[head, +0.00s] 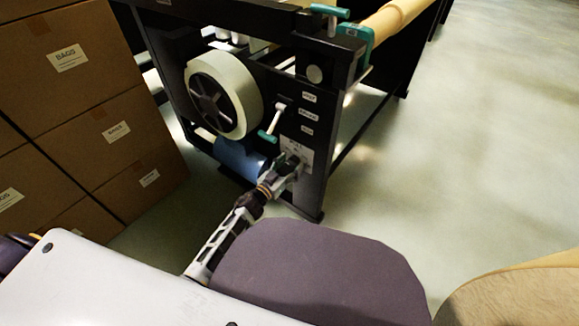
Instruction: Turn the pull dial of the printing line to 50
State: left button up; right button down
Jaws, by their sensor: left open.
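The printing line (303,190) is a dark frame standing ahead of me. A pale dial panel (306,153) with small markings sits low on its front post. My left gripper (291,163) reaches up from below and is right at this panel, its jaws open. The gripper covers much of the panel, so the pull dial and its pointer cannot be made out. I cannot tell whether the fingers touch the dial. My right gripper is out of view.
A pale roll (225,93) and a blue roller (238,158) are to the left. Stacked cardboard boxes (75,100) stand at far left. The floor (470,150) at right is clear.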

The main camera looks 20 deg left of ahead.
pick_arm(q)
jog(key=shift+c, duration=0.9)
jog(key=c, duration=0.8)
jog(key=shift+c, duration=0.2)
